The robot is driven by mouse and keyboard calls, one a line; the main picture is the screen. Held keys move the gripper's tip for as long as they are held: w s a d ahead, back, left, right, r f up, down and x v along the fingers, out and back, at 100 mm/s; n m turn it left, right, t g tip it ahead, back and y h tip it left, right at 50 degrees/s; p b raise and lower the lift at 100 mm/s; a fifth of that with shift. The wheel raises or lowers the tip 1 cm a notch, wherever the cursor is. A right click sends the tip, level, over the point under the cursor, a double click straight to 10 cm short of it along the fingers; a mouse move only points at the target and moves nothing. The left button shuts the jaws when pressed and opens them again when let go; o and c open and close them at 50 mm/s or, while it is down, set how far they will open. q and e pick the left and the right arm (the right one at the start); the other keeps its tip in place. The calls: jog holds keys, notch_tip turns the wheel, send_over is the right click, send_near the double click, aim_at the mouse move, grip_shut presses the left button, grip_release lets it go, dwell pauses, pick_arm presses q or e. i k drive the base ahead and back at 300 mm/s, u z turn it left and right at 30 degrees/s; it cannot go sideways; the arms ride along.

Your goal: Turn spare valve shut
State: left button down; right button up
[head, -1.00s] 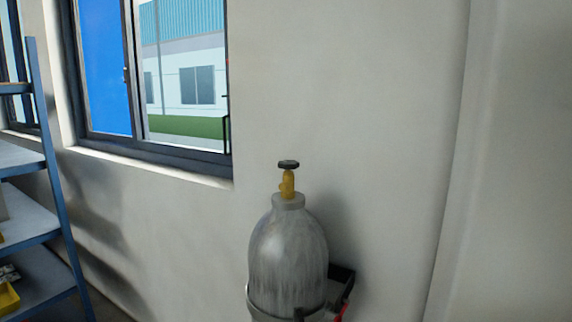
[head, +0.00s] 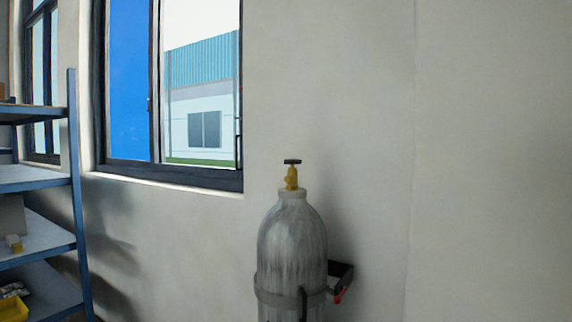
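A grey gas cylinder (head: 292,240) stands upright against the wall in the head view, right of the window. On its top is a yellow brass valve (head: 291,179) with a dark flat handwheel (head: 292,162). Whether the valve is open or shut cannot be told from here. A strap and a dark bracket (head: 341,276) with a red part hold the cylinder at the wall. Neither of my grippers is in view, and nothing touches the valve. The cylinder's lower end is cut off by the frame.
A blue-framed shelf rack (head: 76,200) stands at the left, with a yellow bin (head: 14,308) on a low shelf. A window (head: 170,90) with a dark frame is in the wall. The wall (head: 480,180) to the right of the cylinder is bare.

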aim_at(291, 162)
jog(key=u, duration=0.8)
jog(key=i, duration=2)
jog(key=z, duration=0.75)
